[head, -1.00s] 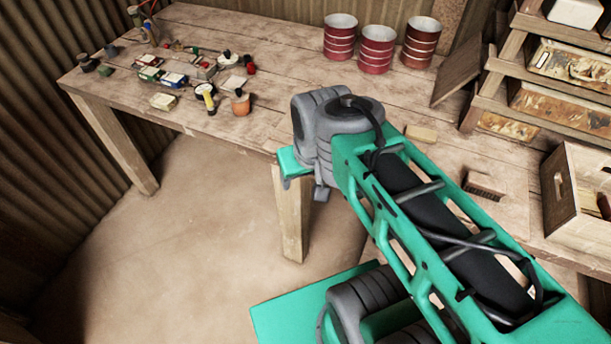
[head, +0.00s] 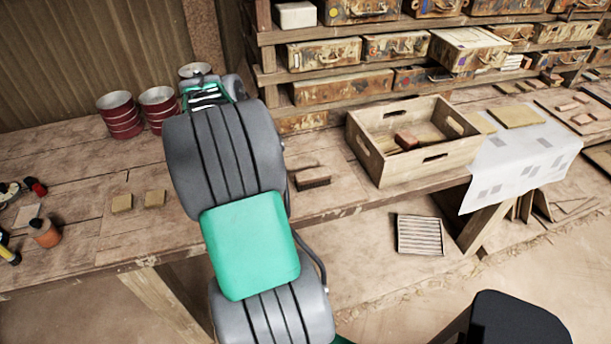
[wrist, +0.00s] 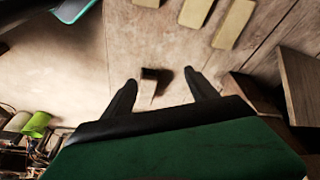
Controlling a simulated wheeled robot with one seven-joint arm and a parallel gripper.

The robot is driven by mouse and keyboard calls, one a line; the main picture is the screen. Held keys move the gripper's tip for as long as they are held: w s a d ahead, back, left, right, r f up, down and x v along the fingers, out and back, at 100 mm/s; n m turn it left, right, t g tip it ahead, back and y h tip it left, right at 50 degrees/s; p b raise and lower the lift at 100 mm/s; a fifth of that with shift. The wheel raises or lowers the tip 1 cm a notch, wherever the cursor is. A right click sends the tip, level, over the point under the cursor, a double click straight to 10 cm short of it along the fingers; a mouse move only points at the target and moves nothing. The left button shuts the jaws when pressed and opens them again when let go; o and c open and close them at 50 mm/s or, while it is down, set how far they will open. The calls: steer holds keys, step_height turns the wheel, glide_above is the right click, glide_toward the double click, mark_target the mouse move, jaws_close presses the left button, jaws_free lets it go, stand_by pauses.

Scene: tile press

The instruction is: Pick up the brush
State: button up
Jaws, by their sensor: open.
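The brush (head: 312,178), a brown block with a darker bristled side, lies on the workbench (head: 345,197) just right of my arm in the head view. My gripper (wrist: 160,78) shows in the wrist view with its two dark fingers apart over a pale wooden surface. A small object (wrist: 148,88), dark at the top and pale below, shows between the fingers; I cannot tell whether it is the brush or whether the fingers touch it. In the head view my arm hides the gripper.
A wooden crate (head: 364,150) holding a reddish block stands right of the brush. Red cans (head: 120,117) stand at the back left. Shelves with cases (head: 343,88) rise behind. A slatted grate (head: 420,235) lies below the bench.

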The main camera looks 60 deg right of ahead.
mark_target(311, 173)
steer(key=s+d+f+m, duration=0.1)
steer(key=s+d, duration=0.1)
steer(key=s+d+f+m+g, duration=0.1)
steer(key=s+d+m, duration=0.1)
steer(key=s+d, duration=0.1)
steer(key=s+d+f+m, duration=0.2)
steer(key=d, duration=0.1)
steer(key=shift+s+g+y, duration=0.3)
steer(key=shift+s, duration=0.1)
steer(key=p+x, duration=0.2)
steer(key=x, duration=0.4)
steer(key=shift+f, duration=0.5)
steer(key=shift+f, duration=0.1)
jaws_close()
